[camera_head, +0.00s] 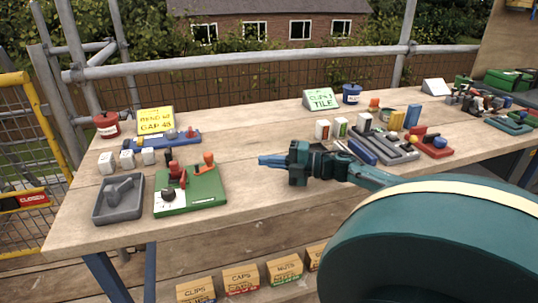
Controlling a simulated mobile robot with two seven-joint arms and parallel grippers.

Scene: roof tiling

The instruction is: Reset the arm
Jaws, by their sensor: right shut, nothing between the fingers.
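My right gripper (272,160) is in the camera head view, above the middle of the wooden workbench (265,135). Its arm comes in from the lower right, with a large teal link filling that corner. The fingers point left and are shut with nothing held. A green fixture (195,200) with red and orange clamps sits to the left of the fingertips, apart from them. My left gripper is not in view.
A grey tray (103,214) and a blue tool (180,138) are at the left. Grey trays (398,152) and a red fixture (440,152) lie right of the gripper. Labelled boxes (240,279) sit below the bench. The bench middle behind the gripper is clear.

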